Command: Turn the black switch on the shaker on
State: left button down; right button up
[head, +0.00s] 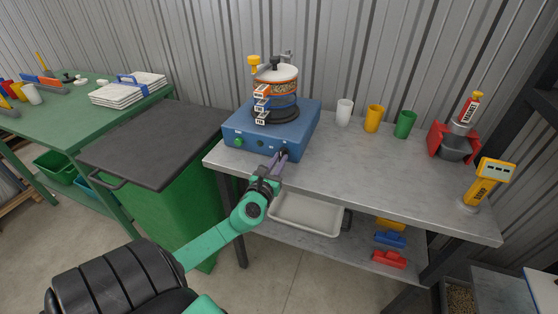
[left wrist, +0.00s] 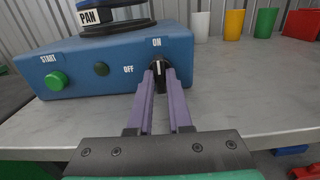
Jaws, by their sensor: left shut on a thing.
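The shaker (head: 265,132) is a blue box with a stack of labelled sieves (head: 275,93) on top, standing on the grey bench. Its black switch (left wrist: 158,70) is on the front face, with ON printed above it and OFF to its left in the left wrist view. The white mark on the switch stands about upright, towards ON. My left gripper (head: 279,160), with purple fingers, is shut on the switch, one finger on each side; the fingers also show in the left wrist view (left wrist: 160,80). My right gripper is not in view.
White, yellow (head: 373,118) and green cups stand right of the shaker. A pale tray (head: 307,214) is below the bench top.

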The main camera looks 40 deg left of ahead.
pick_arm(q)
jog(key=c, duration=0.8)
grip_release()
jog(key=shift+c, duration=0.2)
jog(key=b+v, duration=0.3)
jog(key=v, duration=1.1)
jog(key=shift+s, duration=0.3)
jog(key=shift+d, duration=0.15)
